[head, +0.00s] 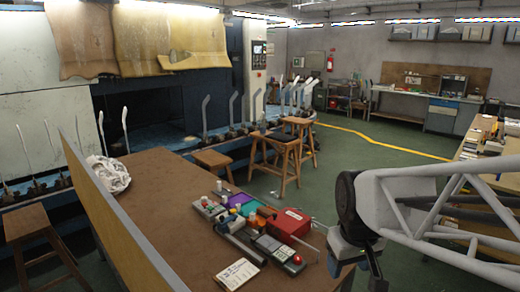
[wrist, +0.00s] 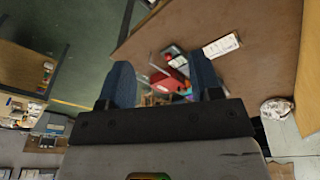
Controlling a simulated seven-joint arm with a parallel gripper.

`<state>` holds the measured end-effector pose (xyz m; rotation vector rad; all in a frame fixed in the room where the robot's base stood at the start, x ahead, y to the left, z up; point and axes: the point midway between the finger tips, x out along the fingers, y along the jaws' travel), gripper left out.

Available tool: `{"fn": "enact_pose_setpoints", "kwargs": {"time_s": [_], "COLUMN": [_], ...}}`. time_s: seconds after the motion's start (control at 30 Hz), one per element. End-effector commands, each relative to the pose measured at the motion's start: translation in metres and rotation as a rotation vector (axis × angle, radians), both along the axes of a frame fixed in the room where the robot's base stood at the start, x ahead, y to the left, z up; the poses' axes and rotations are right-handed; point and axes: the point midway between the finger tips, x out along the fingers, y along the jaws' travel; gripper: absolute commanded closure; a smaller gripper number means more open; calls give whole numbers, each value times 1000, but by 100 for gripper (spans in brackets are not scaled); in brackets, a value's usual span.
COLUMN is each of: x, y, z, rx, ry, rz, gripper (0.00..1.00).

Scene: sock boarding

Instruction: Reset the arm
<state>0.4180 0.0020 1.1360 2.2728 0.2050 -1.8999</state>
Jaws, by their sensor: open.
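My gripper (head: 372,262) is at the lower right of the head view, beside the right edge of the brown table (head: 170,222). In the wrist view my gripper (wrist: 164,85) shows two dark blue fingers spread apart with nothing between them. The jaws are open and empty. My arm reaches in from the right of the head view, and its lower end is cut off by the frame.
On the table lie a red box (head: 288,224), several small coloured items, a white card (head: 237,274) and a crumpled white bundle (head: 108,175). A tan panel (head: 108,200) borders the table's left. Wooden stools (head: 278,150) stand behind. Green floor (head: 345,160) is free beyond.

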Motion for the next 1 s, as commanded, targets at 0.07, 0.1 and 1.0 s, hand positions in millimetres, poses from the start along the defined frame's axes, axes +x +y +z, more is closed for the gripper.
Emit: {"fn": "enact_pose_setpoints", "kwargs": {"time_s": [0.07, 0.1, 1.0], "x": [-20, -29, -103], "y": [-2, -2, -6], "z": [4, 4, 2], "rx": [6, 10, 43], "ry": [-14, -18, -54], "rz": [-40, -61, -236], "gripper": [41, 41, 41]}}
